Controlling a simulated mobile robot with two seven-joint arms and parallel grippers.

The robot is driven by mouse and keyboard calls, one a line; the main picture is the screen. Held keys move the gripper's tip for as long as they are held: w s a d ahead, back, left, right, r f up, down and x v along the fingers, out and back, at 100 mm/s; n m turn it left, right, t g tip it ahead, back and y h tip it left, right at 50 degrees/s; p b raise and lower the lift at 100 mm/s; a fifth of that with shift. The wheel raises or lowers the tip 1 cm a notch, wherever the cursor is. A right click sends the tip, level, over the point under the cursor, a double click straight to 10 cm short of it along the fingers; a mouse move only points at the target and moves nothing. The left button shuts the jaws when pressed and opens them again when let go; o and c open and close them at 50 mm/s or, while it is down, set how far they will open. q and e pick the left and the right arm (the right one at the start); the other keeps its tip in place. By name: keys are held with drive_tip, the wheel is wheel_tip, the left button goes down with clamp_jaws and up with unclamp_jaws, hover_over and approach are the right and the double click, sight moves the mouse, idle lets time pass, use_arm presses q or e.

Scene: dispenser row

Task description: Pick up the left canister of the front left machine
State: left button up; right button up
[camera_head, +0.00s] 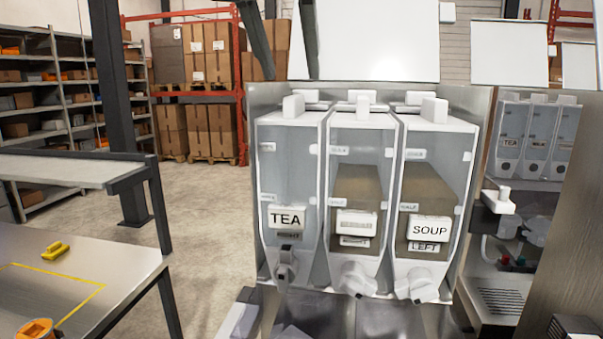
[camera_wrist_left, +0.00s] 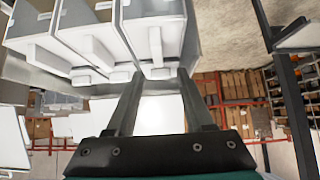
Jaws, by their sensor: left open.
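The front left machine holds three canisters side by side. The left canister (camera_head: 290,165) is clear, labelled TEA, and looks empty or nearly so. Its white top handle (camera_head: 293,106) sticks up. My left gripper (camera_head: 291,78) hangs from above with two dark fingers apart, just above and behind this handle in the picture. In the left wrist view, the same canister (camera_wrist_left: 163,12) is at the top, and the open fingertips (camera_wrist_left: 160,72) lie on either side of its white top part. I cannot tell whether they touch it. No canister is held.
The middle canister (camera_head: 355,175) and the SOUP canister (camera_head: 430,180) hold brown contents and stand close beside the left one. Another machine (camera_head: 535,140) stands at the right. A metal table (camera_head: 120,260) with a yellow item (camera_head: 55,251) is at the left. Floor between is clear.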

use_arm(q)
drive_tip(key=shift+p+x, duration=0.45)
drive_tip(key=shift+x, duration=2.3)
drive_tip(key=shift+d+r, duration=0.1)
drive_tip(key=shift+r, duration=0.05)
drive_tip(key=shift+c, duration=0.2)
clamp_jaws()
drive_tip(key=shift+r, duration=0.1)
